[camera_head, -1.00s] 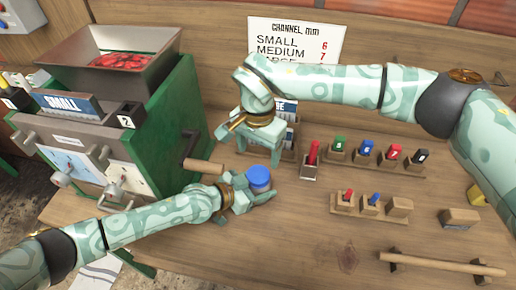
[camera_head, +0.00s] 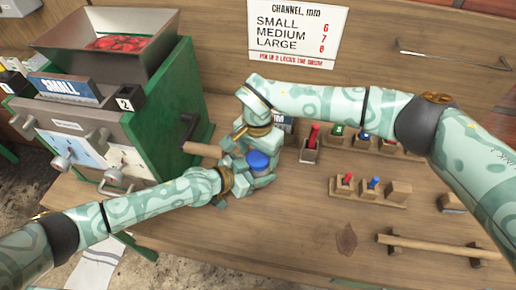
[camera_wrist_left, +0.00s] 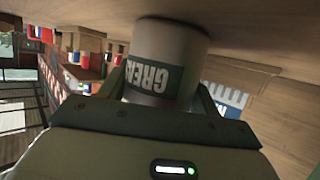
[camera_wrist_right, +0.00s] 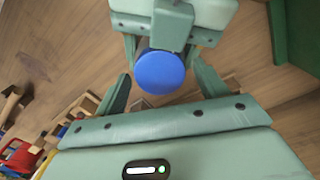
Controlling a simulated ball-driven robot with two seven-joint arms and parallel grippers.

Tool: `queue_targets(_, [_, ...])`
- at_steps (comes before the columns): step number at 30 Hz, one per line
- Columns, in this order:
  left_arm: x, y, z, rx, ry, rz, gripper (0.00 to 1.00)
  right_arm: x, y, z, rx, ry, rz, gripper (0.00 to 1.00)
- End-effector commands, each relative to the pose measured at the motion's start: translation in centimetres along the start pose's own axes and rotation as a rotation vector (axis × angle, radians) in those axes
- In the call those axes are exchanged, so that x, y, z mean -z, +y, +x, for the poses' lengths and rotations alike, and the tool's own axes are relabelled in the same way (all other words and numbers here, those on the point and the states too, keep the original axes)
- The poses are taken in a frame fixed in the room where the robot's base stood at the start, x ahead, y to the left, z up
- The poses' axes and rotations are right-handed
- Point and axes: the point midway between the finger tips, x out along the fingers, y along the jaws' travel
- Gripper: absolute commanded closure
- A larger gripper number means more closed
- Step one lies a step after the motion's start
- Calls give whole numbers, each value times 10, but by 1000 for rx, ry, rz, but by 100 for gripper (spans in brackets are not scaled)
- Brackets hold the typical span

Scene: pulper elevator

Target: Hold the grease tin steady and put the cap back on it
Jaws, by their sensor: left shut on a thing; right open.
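The grease tin (camera_wrist_left: 168,42) is white with a green label and stands on the bench; in the left wrist view it shows upside down. My left gripper (camera_head: 256,182) is shut around the tin's side. The blue cap (camera_head: 258,160) sits on top of the tin; whether it is fastened I cannot tell. My right gripper (camera_head: 247,146) is open just above the cap. In the right wrist view the round cap (camera_wrist_right: 160,72) lies between its spread fingers, with gaps on both sides. The grippers hide much of the tin in the head view.
The green machine (camera_head: 180,95) with its wooden-handled crank (camera_head: 203,150) stands close to the left of the grippers. Small wooden blocks with coloured pegs (camera_head: 367,188) stand to the right. A wooden bar (camera_head: 440,246) is at the front right. The bench before the tin is clear.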

Motion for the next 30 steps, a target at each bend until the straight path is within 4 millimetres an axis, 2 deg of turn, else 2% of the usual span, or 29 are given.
queue_targets(4, [0, 0, 0, -1, -1, -1, 100, 0, 0, 0, 0, 0, 0, 28])
queue_targets(5, [0, 0, 0, -1, -1, -1, 100, 0, 0, 0, 0, 0, 0, 34])
queue_targets(9, [0, 0, 0, -1, -1, -1, 100, 0, 0, 0, 0, 0, 0, 72])
queue_targets(17, [0, 0, 0, -1, -1, 0, 100, 0, 0, 0, 0, 0, 42, 74])
queue_targets(20, [0, 0, 0, -1, -1, 0, 100, 0, 0, 0, 0, 1, 211, 74])
queue_targets(27, [0, 0, 0, -1, -1, 0, 100, 0, 0, 0, 1, 1, 844, 74])
queue_targets(30, [0, 0, 0, -1, -1, 0, 100, 0, 0, 0, 1, 0, 1023, 74])
